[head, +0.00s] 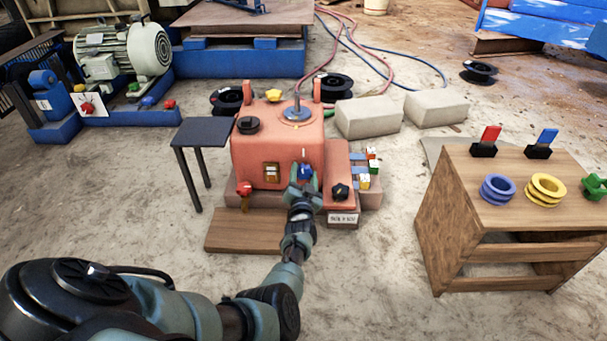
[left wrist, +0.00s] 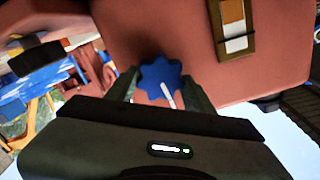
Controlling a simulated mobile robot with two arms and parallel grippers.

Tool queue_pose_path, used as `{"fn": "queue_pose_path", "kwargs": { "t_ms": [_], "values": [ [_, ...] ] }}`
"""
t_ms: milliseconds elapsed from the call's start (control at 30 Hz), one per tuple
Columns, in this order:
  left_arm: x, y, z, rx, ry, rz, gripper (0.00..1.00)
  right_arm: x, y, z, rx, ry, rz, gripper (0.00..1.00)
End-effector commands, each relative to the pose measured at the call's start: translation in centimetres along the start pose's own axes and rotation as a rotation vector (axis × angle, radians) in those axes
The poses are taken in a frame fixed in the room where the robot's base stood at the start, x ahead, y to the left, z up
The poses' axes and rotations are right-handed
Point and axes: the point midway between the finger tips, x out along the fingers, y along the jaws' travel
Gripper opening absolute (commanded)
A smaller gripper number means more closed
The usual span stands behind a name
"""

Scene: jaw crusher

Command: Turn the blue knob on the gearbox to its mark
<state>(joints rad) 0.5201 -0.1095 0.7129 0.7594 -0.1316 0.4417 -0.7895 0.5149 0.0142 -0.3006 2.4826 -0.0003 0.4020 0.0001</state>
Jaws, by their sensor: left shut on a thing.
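The blue knob (head: 305,170) is on the front face of the salmon-red gearbox (head: 255,152). A small pale mark shows just above the knob in the head view. My left gripper (head: 305,176) reaches the gearbox front and is shut on the knob, one finger on each side. In the left wrist view the knob (left wrist: 158,76) has a lobed rim and a white pointer line slanting to the lower right, and it sits between the fingers of my left gripper (left wrist: 160,86). The mark cannot be made out there. My right gripper is not in view.
A red knob (head: 244,188) is at the gearbox's lower left, a black knob (head: 340,191) at its right. A small dark table (head: 203,132) stands at left. A wooden bench (head: 500,219) with levers and rings is at right.

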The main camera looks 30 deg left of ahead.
Motion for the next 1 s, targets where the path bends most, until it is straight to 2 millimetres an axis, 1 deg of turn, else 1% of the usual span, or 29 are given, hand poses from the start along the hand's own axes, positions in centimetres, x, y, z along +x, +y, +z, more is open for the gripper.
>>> {"fn": "queue_pose_path", "kwargs": {
  "t_ms": [300,833,867,900,933,1000],
  "values": [
    [-0.09,0.16,0.15,0.111,-0.002,0.002,0.11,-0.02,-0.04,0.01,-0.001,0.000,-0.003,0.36],
    [-0.10,0.17,0.16,0.129,-0.003,0.002,0.11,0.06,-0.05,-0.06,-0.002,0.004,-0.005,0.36],
    [-0.10,0.17,0.16,0.129,-0.003,0.002,0.60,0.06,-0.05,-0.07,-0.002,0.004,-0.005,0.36],
    [-0.09,0.16,0.15,0.129,-0.002,0.002,0.71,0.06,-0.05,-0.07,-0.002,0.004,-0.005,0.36],
    [-0.08,0.15,0.14,0.128,-0.002,0.002,0.74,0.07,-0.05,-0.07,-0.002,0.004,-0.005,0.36],
    [-0.07,0.14,0.11,0.128,-0.002,0.001,0.74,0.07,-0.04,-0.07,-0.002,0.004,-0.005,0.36]
  ]
}}
